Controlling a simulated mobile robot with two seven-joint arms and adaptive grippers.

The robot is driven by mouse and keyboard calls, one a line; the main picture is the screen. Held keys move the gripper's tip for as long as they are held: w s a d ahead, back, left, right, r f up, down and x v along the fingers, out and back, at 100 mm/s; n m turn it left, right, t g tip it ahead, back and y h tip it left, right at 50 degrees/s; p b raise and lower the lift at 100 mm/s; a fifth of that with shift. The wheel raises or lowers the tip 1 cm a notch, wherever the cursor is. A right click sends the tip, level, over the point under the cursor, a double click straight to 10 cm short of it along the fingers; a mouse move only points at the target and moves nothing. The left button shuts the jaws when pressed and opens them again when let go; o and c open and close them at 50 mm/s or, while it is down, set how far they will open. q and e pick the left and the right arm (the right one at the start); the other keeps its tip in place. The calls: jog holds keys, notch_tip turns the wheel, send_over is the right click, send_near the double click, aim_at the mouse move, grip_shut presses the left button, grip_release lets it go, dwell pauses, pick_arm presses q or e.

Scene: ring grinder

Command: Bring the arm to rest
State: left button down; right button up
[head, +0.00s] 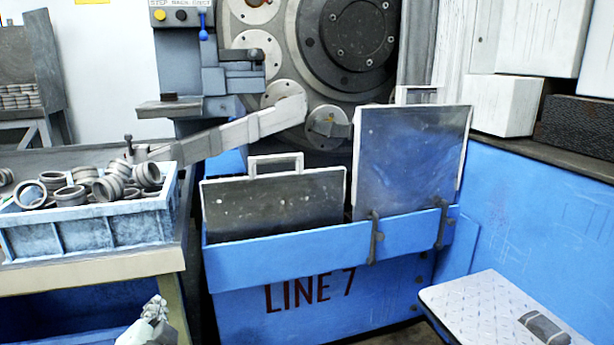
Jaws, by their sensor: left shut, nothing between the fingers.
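My left gripper (155,309) shows at the bottom left, low in front of the workbench. It is small and pale grey, and the picture's bottom edge cuts off part of it. It is shut with nothing between the fingers. It is below the blue crate (88,235) and apart from it. My right gripper is not in view.
The crate of metal rings (72,195) stands on the bench (110,266). A grey bar (225,137) slopes up to the grinder (352,40). A blue LINE 7 guard (320,255) holds two panels. A tread plate (490,310) lies lower right.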

pick_arm(q)
jog(key=s+d+f+n+g+h, duration=0.2)
jog(key=s+f+g, duration=0.2)
jog(key=s+f, duration=0.45)
jog(key=s+d+f+n+g+h, duration=0.25)
jog(key=s+f+g, duration=0.2)
jog(key=s, duration=0.75)
jog(key=s+a+f+g+p, duration=0.1)
jog(key=a+f+p, duration=0.1)
jog(key=f, duration=0.4)
jog(key=s+a+f+g+p, duration=0.2)
jog(key=f+p, duration=0.1)
jog(key=f, duration=0.3)
jog(key=shift+n+p, duration=0.35)
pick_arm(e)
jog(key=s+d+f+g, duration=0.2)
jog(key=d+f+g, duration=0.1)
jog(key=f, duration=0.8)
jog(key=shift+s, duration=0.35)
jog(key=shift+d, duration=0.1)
